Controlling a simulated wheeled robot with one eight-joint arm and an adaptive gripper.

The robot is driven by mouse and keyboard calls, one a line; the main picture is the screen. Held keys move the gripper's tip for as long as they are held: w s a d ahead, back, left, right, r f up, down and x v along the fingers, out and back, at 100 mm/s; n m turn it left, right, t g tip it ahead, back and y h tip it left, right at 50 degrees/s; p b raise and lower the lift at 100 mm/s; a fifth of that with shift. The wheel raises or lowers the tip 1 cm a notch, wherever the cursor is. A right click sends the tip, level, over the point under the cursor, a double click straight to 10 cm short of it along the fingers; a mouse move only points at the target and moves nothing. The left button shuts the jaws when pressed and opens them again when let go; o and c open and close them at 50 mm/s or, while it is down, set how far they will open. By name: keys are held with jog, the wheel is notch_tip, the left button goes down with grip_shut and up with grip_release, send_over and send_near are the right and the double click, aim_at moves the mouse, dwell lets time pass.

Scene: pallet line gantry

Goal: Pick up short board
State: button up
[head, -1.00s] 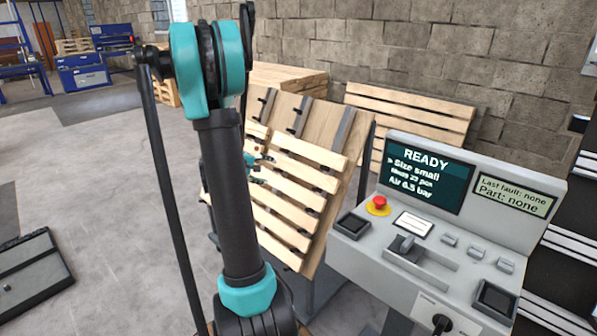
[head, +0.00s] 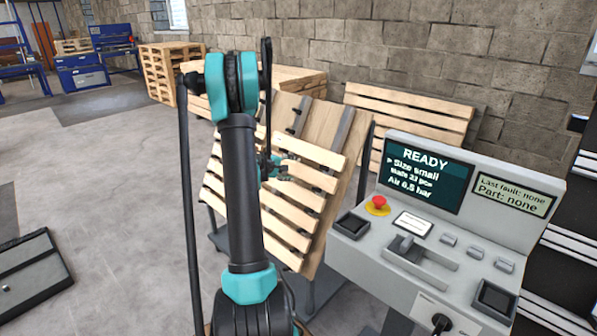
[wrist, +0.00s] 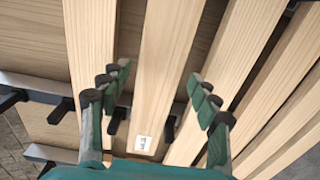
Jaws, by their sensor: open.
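A pale wooden board (wrist: 160,60) with a small white label near its close end runs up the middle of the wrist view. My gripper (wrist: 159,82) is open, with its teal-and-grey fingers on either side of this board. The board's far end is out of the wrist view. In the head view, my gripper (head: 279,168) is by the upper boards of the tilted rack, partly hidden behind my arm. I cannot pick out the labelled board there.
Several parallel slats (head: 285,228) lie on the tilted rack, with dark brackets between them. A control console (head: 400,240) with a red button stands close on the right. A slatted pallet (head: 415,115) leans at the brick wall. The floor to the left is largely clear.

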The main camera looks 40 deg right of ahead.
aim_at(297, 169)
jog(key=shift+x, duration=2.7)
jog(key=shift+a, duration=0.1)
jog(key=c, duration=1.1)
